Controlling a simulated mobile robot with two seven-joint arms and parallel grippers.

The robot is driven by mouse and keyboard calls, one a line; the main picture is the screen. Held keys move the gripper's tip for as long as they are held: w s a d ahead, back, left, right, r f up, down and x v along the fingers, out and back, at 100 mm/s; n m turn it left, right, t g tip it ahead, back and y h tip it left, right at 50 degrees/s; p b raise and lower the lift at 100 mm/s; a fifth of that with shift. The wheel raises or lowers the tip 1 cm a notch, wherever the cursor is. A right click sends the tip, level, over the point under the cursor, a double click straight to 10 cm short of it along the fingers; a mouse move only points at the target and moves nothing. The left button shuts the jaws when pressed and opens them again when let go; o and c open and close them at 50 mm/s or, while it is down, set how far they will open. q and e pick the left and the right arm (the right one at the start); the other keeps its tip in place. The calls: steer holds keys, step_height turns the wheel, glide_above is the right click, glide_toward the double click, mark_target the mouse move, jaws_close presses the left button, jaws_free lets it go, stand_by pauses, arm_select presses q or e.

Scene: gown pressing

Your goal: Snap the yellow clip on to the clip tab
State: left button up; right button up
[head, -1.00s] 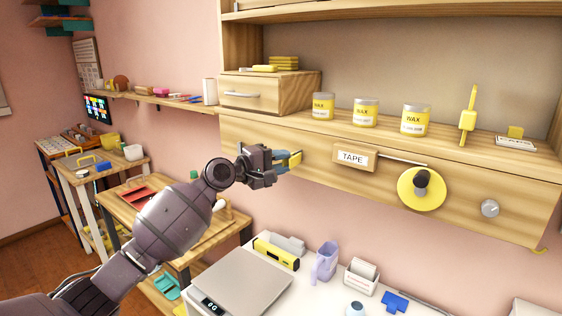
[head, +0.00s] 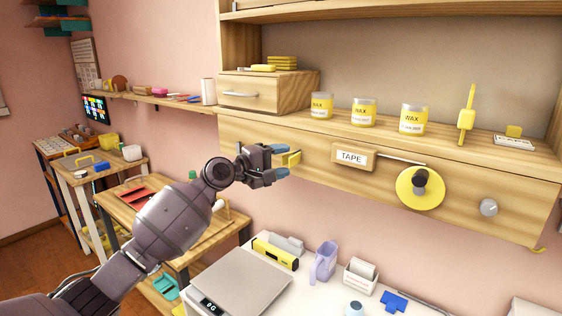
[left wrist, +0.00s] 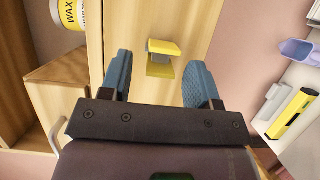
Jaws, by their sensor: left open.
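The yellow clip (head: 291,158) is at the front face of the wooden shelf board, left of the TAPE label. In the left wrist view the clip (left wrist: 163,48) shows as two yellow parts with a darker gap between them. The clip tab cannot be told apart from it. My right gripper is not in view.
The shelf holds several wax tins (head: 363,113) and a small drawer (head: 268,92). A TAPE label (head: 352,157), a yellow disc (head: 409,188) and a grey knob (head: 488,207) are on the board front. Below stand a scale (head: 243,283) and a lilac jug (head: 323,264).

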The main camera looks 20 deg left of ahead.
arm_select(q)
steer(key=v, duration=1)
steer(key=shift+s+a+b, duration=0.25)
steer(key=shift+a+b, duration=0.05)
steer(key=shift+b, duration=0.15)
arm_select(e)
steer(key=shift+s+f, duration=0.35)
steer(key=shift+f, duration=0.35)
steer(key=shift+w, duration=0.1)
